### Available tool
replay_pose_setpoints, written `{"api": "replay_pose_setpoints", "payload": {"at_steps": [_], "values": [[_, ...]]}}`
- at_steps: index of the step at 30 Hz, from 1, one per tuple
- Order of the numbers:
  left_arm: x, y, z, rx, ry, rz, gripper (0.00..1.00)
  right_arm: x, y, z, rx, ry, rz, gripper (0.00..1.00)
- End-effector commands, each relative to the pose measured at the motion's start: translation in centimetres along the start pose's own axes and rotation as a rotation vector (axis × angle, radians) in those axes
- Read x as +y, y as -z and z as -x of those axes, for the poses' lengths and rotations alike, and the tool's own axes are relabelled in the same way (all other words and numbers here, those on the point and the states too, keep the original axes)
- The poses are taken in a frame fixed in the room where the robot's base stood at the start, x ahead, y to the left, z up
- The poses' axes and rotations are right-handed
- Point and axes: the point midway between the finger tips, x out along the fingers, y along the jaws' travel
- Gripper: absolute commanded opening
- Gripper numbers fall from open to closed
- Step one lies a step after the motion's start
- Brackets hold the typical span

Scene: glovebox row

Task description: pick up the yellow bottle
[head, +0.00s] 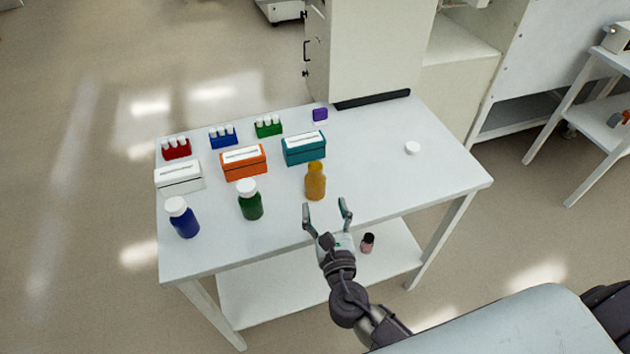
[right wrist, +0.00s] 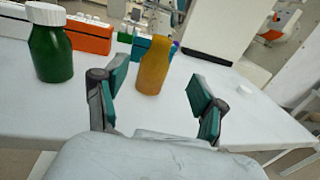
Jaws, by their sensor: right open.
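The yellow bottle (head: 315,182) stands upright near the front middle of the white table (head: 400,185), in front of the teal box. In the right wrist view the yellow bottle (right wrist: 154,66) stands between and beyond the open fingers, not touched by them. My right gripper (head: 327,218) is open and empty at the table's front edge, just in front of the bottle; its two teal-padded fingers also show in the right wrist view (right wrist: 158,100). My left gripper is in neither view.
A green bottle (head: 250,203) and a blue bottle (head: 183,221) stand left of the yellow one. A teal box (head: 303,149), an orange box (head: 244,166) and a white box (head: 180,180) stand behind. A white cap (head: 412,148) lies right. The table's right side is mostly clear.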

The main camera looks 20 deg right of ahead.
Motion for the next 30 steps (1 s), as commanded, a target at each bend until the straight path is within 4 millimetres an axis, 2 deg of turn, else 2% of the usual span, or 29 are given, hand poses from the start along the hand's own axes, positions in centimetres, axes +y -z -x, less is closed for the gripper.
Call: {"api": "replay_pose_setpoints", "payload": {"at_steps": [3,9,14,24,30], "values": [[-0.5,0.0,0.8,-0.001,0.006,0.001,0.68,0.0,-0.3,-2.7,-0.002,0.002,-0.003,0.70],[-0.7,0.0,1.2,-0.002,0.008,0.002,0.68,-0.1,-0.1,-5.7,0.000,0.002,-0.005,0.70],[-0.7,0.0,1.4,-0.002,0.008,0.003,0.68,-0.1,-0.1,-6.6,0.001,0.002,-0.006,0.70],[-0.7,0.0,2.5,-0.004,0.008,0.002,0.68,0.1,-0.1,-11.1,0.001,0.002,-0.007,0.70],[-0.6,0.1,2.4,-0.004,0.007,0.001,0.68,0.1,0.0,-11.5,0.003,0.002,-0.008,0.70]]}}
